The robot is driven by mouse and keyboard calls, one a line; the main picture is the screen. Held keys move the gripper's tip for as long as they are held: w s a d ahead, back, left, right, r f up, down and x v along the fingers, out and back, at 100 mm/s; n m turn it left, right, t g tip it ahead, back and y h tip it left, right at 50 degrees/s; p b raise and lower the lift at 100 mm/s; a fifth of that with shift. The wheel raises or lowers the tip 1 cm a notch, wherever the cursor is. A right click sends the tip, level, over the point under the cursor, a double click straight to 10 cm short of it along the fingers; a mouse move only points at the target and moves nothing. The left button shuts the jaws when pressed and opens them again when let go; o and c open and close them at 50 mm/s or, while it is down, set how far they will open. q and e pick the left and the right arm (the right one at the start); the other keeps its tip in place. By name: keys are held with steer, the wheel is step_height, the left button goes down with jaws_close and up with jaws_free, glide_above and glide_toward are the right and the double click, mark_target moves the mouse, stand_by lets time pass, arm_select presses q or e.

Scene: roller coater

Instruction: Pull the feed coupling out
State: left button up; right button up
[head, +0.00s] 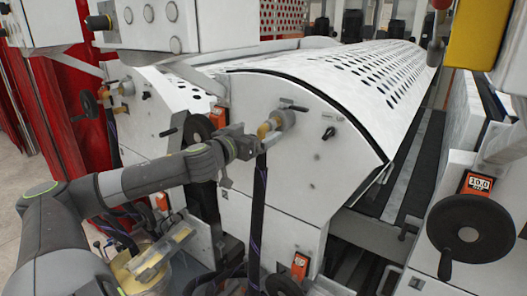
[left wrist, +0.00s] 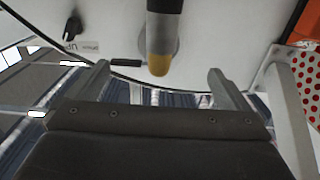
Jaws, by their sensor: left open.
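In the left wrist view the coupling (left wrist: 160,35) sticks out from the panel, grey with a yellow end. There my left gripper (left wrist: 158,68) is open, with one finger on each side of the coupling and visible gaps to both. My right gripper is not in view.
A small black-handled lever (head: 294,107) is close above the coupling, and a black knob (head: 328,133) is to its right. A similar yellow fitting (head: 124,89) is on the unit at left. A black handwheel (head: 470,228) stands at right.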

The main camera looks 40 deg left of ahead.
mark_target(266, 127)
arm_select(q)
steer(key=shift+w+f+b, duration=0.15)
steer(key=shift+w+b, duration=0.15)
steer(key=shift+w, duration=0.1)
steer(key=shift+w+a, duration=0.1)
steer(key=shift+w, duration=0.95)
steer(key=shift+w+a+r+p, duration=0.1)
steer(key=shift+w+r+p, duration=0.2)
steer(key=shift+w+p, duration=0.05)
steer(key=shift+w+f+p, duration=0.15)
steer(key=shift+w+p, duration=0.15)
steer(key=shift+w, duration=0.4)
steer(key=shift+p, duration=0.45)
